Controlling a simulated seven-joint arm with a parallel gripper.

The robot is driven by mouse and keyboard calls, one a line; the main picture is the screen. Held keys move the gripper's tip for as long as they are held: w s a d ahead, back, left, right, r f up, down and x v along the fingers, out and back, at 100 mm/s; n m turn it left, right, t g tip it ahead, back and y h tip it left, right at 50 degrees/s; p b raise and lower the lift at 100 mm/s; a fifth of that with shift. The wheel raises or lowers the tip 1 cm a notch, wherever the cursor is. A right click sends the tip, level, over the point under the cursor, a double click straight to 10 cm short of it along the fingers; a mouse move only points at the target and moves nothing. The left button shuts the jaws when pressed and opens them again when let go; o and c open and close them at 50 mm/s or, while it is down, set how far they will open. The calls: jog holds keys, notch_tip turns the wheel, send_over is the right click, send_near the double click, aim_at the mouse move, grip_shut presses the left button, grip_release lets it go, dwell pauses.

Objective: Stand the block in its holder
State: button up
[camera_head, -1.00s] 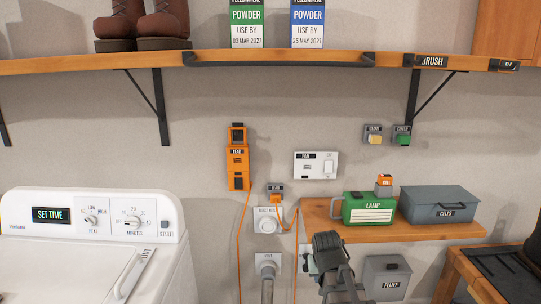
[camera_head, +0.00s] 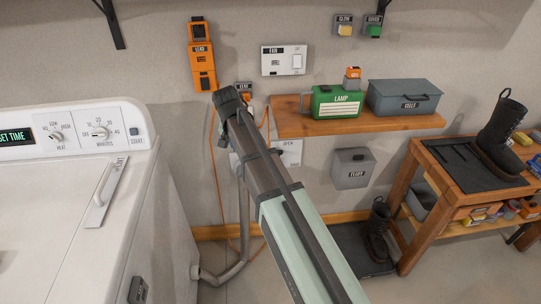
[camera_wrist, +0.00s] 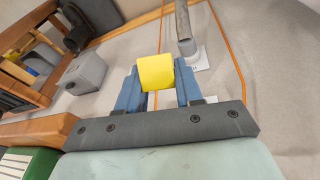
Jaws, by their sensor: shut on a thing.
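A plain yellow block (camera_wrist: 156,72) is held between the two blue fingers of my gripper (camera_wrist: 158,88) in the wrist view. The fingers press on its left and right sides, and its lower edge is near the dark plate of the gripper. The block is clear of the wall and floor around it. In the head view my arm reaches up from the bottom centre, and I cannot make out the fingers or the block there. I cannot pick out the block's holder in either view.
A wooden shelf (camera_head: 390,127) carries a green LAMP case (camera_head: 337,102) and a grey box (camera_head: 404,97). Below it hangs a grey wall box (camera_head: 353,168). A white machine (camera_head: 70,190) stands left. A wooden bench (camera_head: 440,215) with boots is right. Orange cord (camera_head: 217,170) runs down the wall.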

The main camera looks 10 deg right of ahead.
jog(key=a+r+m+g+y, duration=0.1)
jog(key=a+r+m, duration=0.2)
jog(key=a, duration=1)
jog(key=a+r+m+g+y, duration=0.1)
jog(key=a+r+m, duration=0.15)
jog(key=a, duration=1.05)
jog(key=a+r+m+g, duration=0.2)
jog(key=a+r+m, duration=0.15)
jog(key=a, duration=0.95)
jog(key=s+a+r+m+y, duration=0.1)
jog(key=s+a+m, duration=0.1)
jog(key=s+a, duration=0.7)
jog(key=s+a+r+m+t+y, duration=0.1)
jog(key=s+a+m+y, duration=0.1)
jog(key=s+a, duration=0.7)
jog(key=s+a+r+m+y, duration=0.1)
jog(key=s+a, duration=0.8)
jog(key=a, duration=1.2)
jog(key=shift+a+r+m+t+y, duration=0.15)
jog(key=shift+r+m+t+y, duration=0.25)
jog(key=shift+m+y, duration=0.3)
jog(key=shift+f, duration=0.2)
jog(key=shift+f, duration=2.75)
jog(key=shift+f, duration=1.05)
